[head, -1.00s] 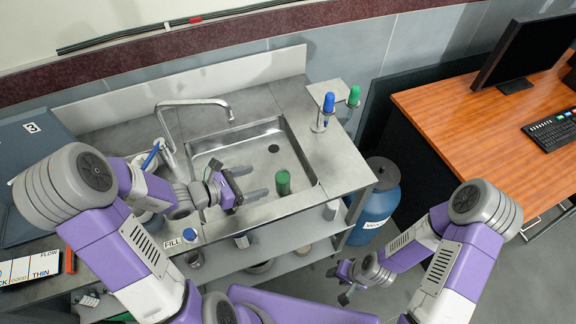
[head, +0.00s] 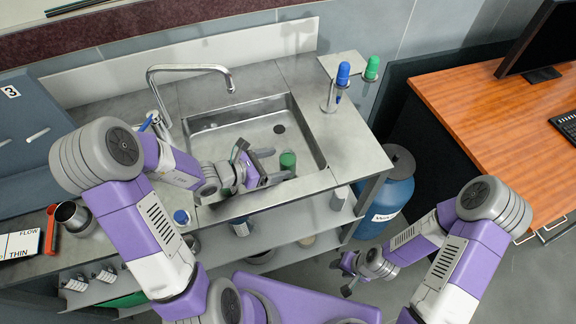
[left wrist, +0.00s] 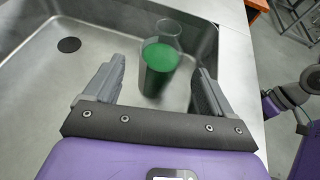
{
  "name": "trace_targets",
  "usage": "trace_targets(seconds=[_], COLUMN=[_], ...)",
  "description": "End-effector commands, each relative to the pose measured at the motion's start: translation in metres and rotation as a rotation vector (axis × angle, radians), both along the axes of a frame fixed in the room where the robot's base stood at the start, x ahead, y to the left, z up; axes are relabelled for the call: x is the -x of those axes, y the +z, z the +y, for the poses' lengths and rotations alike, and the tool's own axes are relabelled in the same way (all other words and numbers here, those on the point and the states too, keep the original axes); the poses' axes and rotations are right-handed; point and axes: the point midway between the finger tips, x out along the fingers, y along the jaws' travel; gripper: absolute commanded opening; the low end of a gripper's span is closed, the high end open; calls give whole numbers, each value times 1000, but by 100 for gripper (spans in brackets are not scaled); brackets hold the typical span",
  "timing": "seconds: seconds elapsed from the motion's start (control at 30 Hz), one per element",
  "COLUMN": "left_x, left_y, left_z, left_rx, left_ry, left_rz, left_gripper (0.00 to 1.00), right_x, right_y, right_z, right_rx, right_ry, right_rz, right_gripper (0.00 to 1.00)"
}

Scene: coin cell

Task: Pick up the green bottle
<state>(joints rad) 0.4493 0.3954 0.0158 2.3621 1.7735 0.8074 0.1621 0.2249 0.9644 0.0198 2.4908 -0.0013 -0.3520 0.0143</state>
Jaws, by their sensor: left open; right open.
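The green bottle (head: 288,160) stands in the sink, near its front right. In the left wrist view it is a clear cylinder with a green part (left wrist: 161,57), upright just beyond and between my fingertips. My left gripper (head: 275,165) is open, low over the sink, its fingers pointing right at the bottle and not shut on it. The left wrist view shows a finger to each side (left wrist: 161,75), with gaps to the bottle. The bottle's lower part is partly hidden in the head view. My right gripper (head: 341,281) is open and empty, away from the sink over the floor.
The steel sink (head: 226,118) has raised walls and a faucet (head: 190,69) at the back left. A blue drum (head: 388,195) stands right of the sink unit.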

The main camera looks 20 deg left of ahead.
Motion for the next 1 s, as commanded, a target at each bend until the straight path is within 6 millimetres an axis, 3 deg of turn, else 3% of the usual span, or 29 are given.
trace_targets(seconds=[0.5,0.8,1.0], left_x=[-41,-44,-43], left_y=[-25,-25,-25], left_z=[-41,-44,-44], left_rx=[0,0,0], left_ry=[-1,0,0], left_rz=[0,0,0], left_gripper=[84,84,53], right_x=[0,0,0], right_y=[-19,-18,-18], right_z=[0,0,0], right_rx=[0,0,0], right_ry=[0,0,0], right_rz=[0,0,0], right_gripper=[43,43,43])
